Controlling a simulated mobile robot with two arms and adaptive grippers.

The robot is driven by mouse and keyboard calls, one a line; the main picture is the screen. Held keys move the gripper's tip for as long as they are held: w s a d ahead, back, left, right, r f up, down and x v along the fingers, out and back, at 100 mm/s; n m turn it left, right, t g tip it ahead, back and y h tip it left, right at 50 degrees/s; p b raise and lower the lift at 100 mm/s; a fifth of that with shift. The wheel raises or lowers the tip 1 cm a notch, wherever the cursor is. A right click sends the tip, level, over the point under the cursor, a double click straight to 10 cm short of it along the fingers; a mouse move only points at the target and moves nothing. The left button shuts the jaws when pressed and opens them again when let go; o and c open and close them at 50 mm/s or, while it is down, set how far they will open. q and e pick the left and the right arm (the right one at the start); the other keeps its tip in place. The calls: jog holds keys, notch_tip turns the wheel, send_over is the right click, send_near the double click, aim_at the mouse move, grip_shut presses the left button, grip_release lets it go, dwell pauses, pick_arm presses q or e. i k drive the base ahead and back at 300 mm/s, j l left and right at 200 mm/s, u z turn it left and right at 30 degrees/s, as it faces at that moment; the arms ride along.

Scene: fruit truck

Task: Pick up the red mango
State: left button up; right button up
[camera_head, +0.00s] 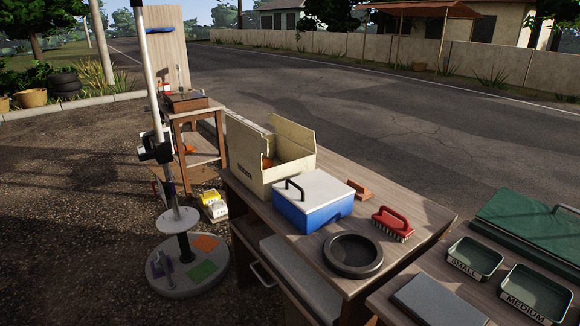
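I see no red mango that I can make out in the head view. A beige open box (243,172) stands on the wooden table, and a small orange-red patch (268,162) shows inside it; I cannot tell what it is. The box's walls hide most of its inside. Neither my left nor my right gripper is in view.
The wooden table (412,217) holds a blue cooler with white lid (312,202), a red brush (393,223) and a black round dish (352,255). Green trays marked SMALL (475,258) and MEDIUM (537,292) lie right. A pole stand (187,272) is left.

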aim_at(267, 163)
jog(key=i+j+z, duration=0.1)
jog(key=z, duration=0.3)
jog(key=i+j+z, duration=0.1)
jog(key=j+z, duration=0.25)
jog(key=i+j+z, duration=0.1)
jog(key=z, duration=0.3)
jog(key=j+z, duration=0.25)
jog(key=z, duration=0.15)
